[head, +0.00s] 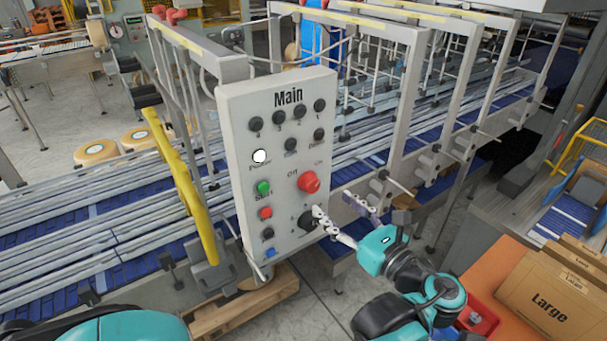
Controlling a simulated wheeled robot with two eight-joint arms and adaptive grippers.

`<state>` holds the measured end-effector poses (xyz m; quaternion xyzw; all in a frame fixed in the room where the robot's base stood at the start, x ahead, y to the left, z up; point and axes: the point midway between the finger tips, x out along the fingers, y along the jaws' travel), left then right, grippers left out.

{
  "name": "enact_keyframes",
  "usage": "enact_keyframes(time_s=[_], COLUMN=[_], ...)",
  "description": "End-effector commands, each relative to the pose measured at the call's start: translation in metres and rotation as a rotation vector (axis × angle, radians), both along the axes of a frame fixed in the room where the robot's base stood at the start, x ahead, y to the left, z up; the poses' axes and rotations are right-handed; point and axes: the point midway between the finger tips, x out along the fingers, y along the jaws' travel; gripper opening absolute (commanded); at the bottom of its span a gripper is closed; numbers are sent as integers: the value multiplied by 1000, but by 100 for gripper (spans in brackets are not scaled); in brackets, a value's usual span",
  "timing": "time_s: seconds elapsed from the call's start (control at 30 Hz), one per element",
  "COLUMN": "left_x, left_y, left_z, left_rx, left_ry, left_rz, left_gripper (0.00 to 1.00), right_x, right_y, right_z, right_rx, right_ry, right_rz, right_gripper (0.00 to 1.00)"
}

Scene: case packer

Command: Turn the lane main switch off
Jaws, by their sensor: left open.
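The control panel (241,150) is a light grey upright box headed "Main". Its red rotary switch (308,181) sits on the right half, with "Off" printed at its upper left and "On" at its upper right. Which mark the knob points to is too small to tell. My left gripper (333,203) is open and empty, just below and to the right of the red switch. One fingertip overlaps a black knob (307,221) below the switch in the picture; I cannot tell whether it touches. My right gripper is not in view.
The panel also carries a white lamp (259,156), a green start button (263,187), a small red button (265,212) and a blue one (269,252). A yellow rail (186,185) stands left. Behind runs a conveyor (75,225). A "Large" carton (550,298) lies lower right.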

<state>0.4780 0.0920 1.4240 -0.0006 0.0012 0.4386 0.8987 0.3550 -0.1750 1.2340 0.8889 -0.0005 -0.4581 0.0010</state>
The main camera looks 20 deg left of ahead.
Motion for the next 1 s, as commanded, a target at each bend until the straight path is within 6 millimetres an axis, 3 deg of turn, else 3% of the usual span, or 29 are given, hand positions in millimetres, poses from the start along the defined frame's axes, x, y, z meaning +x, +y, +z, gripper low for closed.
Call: enact_keyframes(time_s=[0.5,0.87,1.0], left_x=[43,48,47], left_y=[56,61,61], left_z=[0,0,0], left_rx=[0,0,0], left_ry=[0,0,0], left_rz=[2,0,0], left_gripper=[58,58,24], right_x=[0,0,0], right_y=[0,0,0], right_z=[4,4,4], right_rx=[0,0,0], right_ry=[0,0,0], right_rz=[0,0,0], right_gripper=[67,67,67])
